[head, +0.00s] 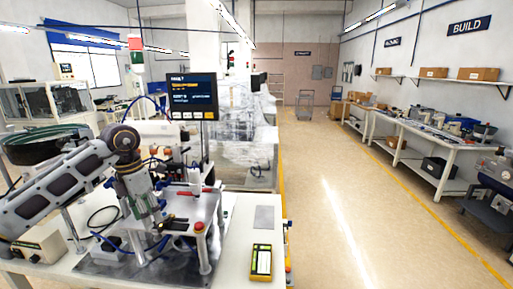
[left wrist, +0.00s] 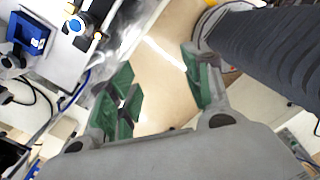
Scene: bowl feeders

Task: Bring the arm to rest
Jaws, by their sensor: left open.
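My left arm (head: 62,190) comes in from the left in the head view, bends at a high joint, and drops towards the bench fixture. My left gripper (head: 152,228) points down close to the metal fixture plate (head: 198,208); whether it touches anything there I cannot tell. In the left wrist view the left gripper (left wrist: 160,88) has its green-padded fingers wide apart, with only floor seen between them. My right gripper is not in view.
A monitor (head: 192,97) stands behind the fixture. A dark bowl feeder (head: 45,143) is at the left. A yellow handheld device (head: 261,262) lies near the bench's right edge. The aisle floor (head: 335,215) to the right is clear.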

